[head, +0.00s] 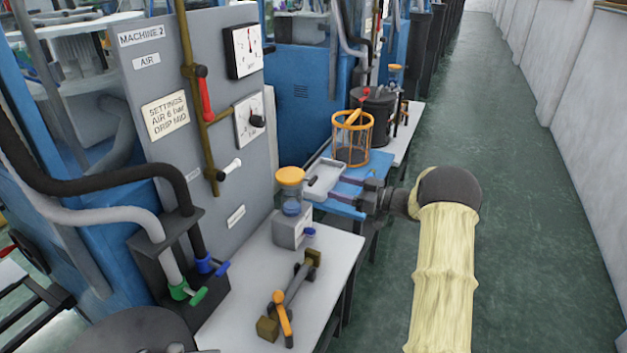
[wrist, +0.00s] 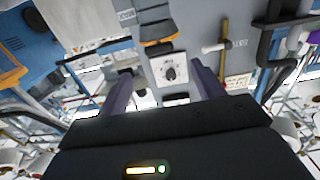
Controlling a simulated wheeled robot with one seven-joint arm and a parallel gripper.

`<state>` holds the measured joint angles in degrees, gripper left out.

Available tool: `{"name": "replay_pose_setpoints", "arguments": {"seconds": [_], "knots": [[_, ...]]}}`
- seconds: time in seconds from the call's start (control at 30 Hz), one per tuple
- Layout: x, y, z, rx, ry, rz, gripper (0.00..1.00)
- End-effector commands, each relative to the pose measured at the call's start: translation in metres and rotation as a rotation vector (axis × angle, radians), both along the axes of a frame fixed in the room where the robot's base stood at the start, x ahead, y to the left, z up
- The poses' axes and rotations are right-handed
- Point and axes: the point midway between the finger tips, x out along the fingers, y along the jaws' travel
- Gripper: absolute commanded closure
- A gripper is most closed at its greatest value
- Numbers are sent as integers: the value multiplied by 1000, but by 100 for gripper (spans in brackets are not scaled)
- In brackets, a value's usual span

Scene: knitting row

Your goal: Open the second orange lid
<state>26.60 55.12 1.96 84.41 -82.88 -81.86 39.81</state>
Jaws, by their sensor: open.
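An orange lid (head: 290,176) sits on a small clear cup with blue liquid (head: 291,203), on a grey block on the white bench; it looks closed. A second, smaller orange-topped cup (head: 396,68) stands farther down the row. My gripper (head: 328,190) reaches in from the right, its purple fingers apart, to the right of the nearer lid and not visibly touching it. An orange-edged dark thing there (wrist: 158,42) may be the lid; I cannot tell.
The white bench (head: 335,256) holds a lever tool with an orange handle (head: 283,318). An orange wire basket (head: 351,138) and a white tray (head: 325,180) are on the blue table behind. The grey machine panel (head: 190,110) stands left. The green aisle floor (head: 530,230) is clear.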

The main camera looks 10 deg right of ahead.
Motion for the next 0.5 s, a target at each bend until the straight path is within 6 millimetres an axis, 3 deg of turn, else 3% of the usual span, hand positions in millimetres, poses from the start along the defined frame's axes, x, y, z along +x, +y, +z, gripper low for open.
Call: {"name": "replay_pose_setpoints", "arguments": {"seconds": [0.5], "knots": [[51,72,0,1,-1,5,33]]}}
